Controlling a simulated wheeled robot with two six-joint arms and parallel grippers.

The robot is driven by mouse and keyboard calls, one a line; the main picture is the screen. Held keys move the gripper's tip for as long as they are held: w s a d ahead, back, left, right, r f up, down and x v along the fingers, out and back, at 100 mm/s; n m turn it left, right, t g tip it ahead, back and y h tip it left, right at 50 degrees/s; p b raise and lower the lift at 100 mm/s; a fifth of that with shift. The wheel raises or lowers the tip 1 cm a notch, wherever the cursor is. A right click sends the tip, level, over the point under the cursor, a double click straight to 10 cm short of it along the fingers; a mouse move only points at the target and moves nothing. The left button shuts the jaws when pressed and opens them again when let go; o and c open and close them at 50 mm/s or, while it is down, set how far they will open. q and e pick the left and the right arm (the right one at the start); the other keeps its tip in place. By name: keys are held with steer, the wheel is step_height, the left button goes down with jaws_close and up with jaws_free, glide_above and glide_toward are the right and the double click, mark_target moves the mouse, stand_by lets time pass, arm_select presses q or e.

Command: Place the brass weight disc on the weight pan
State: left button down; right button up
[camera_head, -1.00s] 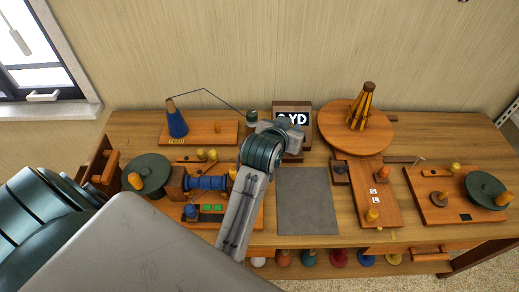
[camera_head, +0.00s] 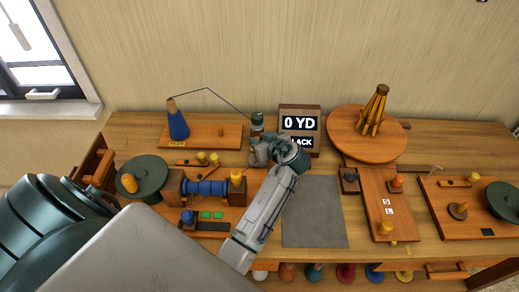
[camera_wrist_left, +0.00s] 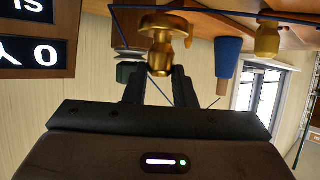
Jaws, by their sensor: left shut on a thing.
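My left gripper (camera_wrist_left: 160,85) is shut on the brass weight disc (camera_wrist_left: 161,48), a gold piece with a knob and a wider rim, between its dark fingers in the left wrist view. In the head view the left gripper (camera_head: 257,150) is over the back of the bench, left of the display; its fingertips and the brass disc are hard to make out there. I cannot tell which part is the weight pan. My right gripper is not in view.
A round wooden platform (camera_head: 345,147) stands right. A grey mat (camera_head: 313,215) is bare.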

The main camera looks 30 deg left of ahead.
arm_select(q)
steer(key=shift+f+p, duration=0.4)
steer(key=shift+f, duration=1.9)
steer(key=shift+f, duration=0.15)
steer(key=c, duration=1.2)
jaws_free()
